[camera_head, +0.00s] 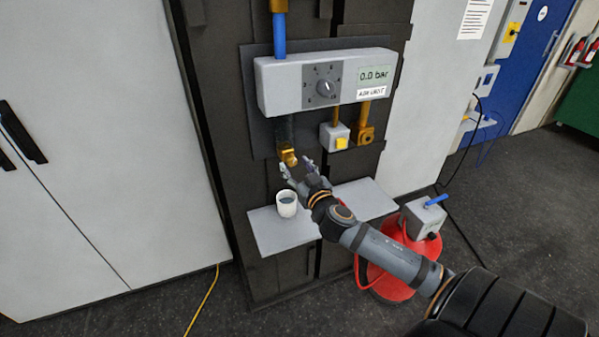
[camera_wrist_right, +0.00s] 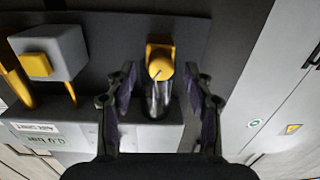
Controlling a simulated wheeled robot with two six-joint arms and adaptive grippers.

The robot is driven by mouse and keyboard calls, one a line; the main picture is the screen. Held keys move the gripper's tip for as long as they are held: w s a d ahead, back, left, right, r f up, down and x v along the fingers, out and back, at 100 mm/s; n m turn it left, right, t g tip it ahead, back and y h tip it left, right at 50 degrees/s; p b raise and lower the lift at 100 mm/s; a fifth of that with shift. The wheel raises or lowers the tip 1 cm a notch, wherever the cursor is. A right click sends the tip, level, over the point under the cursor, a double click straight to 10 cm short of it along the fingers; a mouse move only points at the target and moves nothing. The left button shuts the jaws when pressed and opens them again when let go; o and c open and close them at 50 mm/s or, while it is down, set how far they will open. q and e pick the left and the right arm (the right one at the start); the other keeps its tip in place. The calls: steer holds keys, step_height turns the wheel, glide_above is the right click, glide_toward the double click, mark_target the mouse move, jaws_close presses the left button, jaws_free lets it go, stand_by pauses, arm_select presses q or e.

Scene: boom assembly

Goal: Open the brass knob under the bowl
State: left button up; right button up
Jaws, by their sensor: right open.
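The brass knob (camera_head: 289,158) sits at the lower end of the dark, clear bowl (camera_head: 284,132), under the left part of the grey air unit (camera_head: 270,88). In the right wrist view the knob (camera_wrist_right: 160,67) and the glassy bowl (camera_wrist_right: 157,100) appear upside down, between the two fingers. My right gripper (camera_head: 297,169) is open just below and to the right of the knob. Its fingers (camera_wrist_right: 161,82) stand apart on either side, with visible gaps to the knob. My left gripper is not in view.
A grey shelf (camera_head: 277,233) below holds a white cup (camera_head: 287,204) close to my right gripper. A yellow button box (camera_head: 334,136) and a brass fitting (camera_head: 366,134) hang to the right. The unit's display (camera_head: 375,74) reads 0.0 bar. A red tank (camera_head: 391,280) stands on the floor.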

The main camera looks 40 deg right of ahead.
steer(key=shift+v, duration=2.7)
steer(key=shift+r, duration=0.1)
